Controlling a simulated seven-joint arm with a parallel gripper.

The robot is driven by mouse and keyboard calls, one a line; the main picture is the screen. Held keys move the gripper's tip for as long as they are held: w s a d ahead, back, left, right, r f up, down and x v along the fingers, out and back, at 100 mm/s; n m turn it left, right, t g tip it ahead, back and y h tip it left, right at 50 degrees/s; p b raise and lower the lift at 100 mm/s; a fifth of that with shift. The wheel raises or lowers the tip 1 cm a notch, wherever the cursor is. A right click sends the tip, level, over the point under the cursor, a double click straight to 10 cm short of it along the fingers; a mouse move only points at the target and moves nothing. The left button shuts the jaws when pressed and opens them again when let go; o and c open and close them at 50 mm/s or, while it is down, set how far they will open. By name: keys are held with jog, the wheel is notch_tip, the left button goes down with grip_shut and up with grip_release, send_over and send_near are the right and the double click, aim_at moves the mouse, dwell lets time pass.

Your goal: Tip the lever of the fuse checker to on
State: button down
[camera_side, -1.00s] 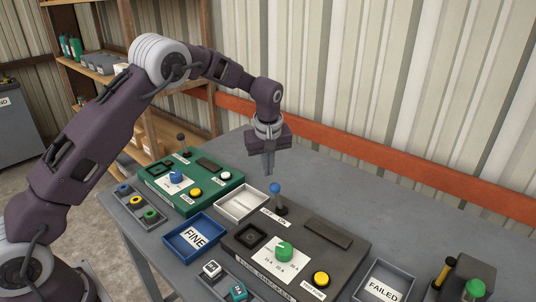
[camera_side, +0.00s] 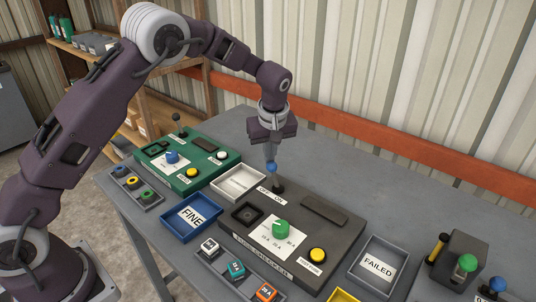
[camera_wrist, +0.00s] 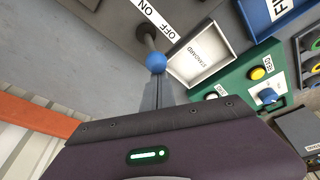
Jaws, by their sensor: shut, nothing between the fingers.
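The fuse checker (camera_side: 262,222) is a dark grey box with a green knob, a yellow button and a socket. Its lever (camera_side: 277,186) has a blue ball (camera_side: 271,168) on top and stands at the back edge by the OFF and ON label (camera_side: 270,194). The lever leans toward the OFF side. My gripper (camera_side: 271,158) is shut and empty, pointing down, with its fingertips at the blue ball. The wrist view also shows the ball (camera_wrist: 156,62) right at the fingertips; I cannot tell whether they touch.
A green device (camera_side: 187,155) with its own black-knobbed lever stands to the left. An empty pale tray (camera_side: 238,183) and a blue FINE tray (camera_side: 192,216) lie between. A FAILED tray (camera_side: 378,267) is at right. The table behind the checker is clear.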

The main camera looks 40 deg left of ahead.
jog(key=shift+d+r+y, duration=0.2)
jog(key=shift+d+y, duration=0.5)
jog(key=shift+y, duration=0.05)
jog(key=shift+d+r+y, duration=0.15)
jog(key=shift+d+y, duration=0.5)
jog(key=shift+y, duration=0.1)
jog(key=d+y, duration=0.2)
jog(key=y, duration=0.1)
jog(key=shift+d+m, duration=0.3)
jog(key=shift+d, duration=0.6)
jog(key=shift+d+f, duration=0.15)
jog(key=shift+s, duration=0.1)
